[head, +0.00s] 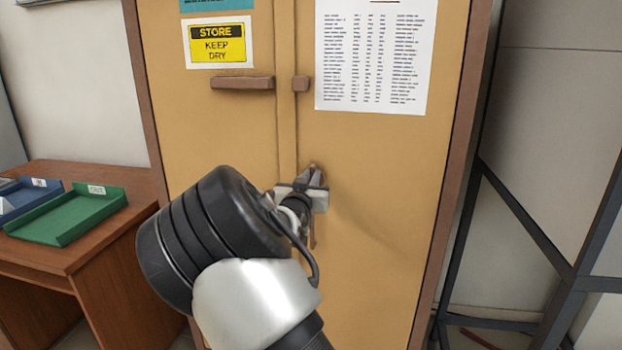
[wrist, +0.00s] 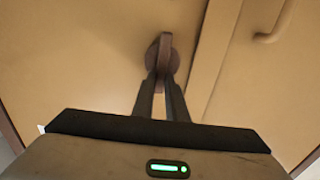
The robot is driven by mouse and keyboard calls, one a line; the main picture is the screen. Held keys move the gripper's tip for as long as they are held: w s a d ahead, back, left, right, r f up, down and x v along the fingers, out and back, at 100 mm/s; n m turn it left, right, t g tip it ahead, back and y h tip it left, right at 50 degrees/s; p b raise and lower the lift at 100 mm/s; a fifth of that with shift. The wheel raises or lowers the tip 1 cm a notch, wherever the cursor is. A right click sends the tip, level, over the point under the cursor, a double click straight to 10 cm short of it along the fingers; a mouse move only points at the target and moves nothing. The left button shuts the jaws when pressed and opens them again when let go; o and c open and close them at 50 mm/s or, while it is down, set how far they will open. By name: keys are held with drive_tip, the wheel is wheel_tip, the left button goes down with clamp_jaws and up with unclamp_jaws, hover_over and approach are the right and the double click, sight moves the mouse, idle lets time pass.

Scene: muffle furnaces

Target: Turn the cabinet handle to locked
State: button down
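The cabinet (head: 375,200) is a tall tan one with brown edges. Its turning handle (wrist: 165,48) is a brown lever on a round base and points roughly along the door seam in the wrist view. My gripper (wrist: 161,85) has its two narrow fingers on either side of the lever's near end, closed in on it. In the head view my gripper (head: 305,190) is at the handle on the right door, just right of the seam, and hides most of the handle. No lock marking is legible.
A wooden desk (head: 110,245) with a green tray (head: 65,222) and a blue tray stands left. A dark metal frame (head: 525,215) stands right.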

drive_tip(key=shift+a+r+n+p, duration=0.1)
drive_tip(key=shift+n+p, duration=0.2)
drive_tip(key=shift+p, duration=0.15)
drive_tip(key=shift+w+a+f+n+p, duration=0.1)
drive_tip(key=shift+a+f+n+p, duration=0.65)
drive_tip(key=shift+n, duration=2.1)
drive_tip(key=shift+w+f+n+p, duration=0.1)
drive_tip(key=shift+n+p, duration=1.25)
drive_tip(key=shift+n, duration=1.55)
drive_tip(key=shift+w+a+f+n+p, duration=0.1)
drive_tip(key=shift+a+f+n+p, duration=0.65)
drive_tip(key=shift+n, duration=2.1)
drive_tip(key=shift+d+r, duration=0.3)
drive_tip(key=shift+d, duration=0.15)
drive_tip(key=c, duration=1.8)
unclamp_jaws()
drive_tip(key=shift+o, duration=0.2)
drive_tip(key=shift+s+p, duration=0.1)
drive_tip(key=shift+p, duration=0.2)
drive_tip(key=p+v, duration=0.1)
drive_tip(key=v, duration=1.6)
drive_tip(key=shift+p, duration=0.3)
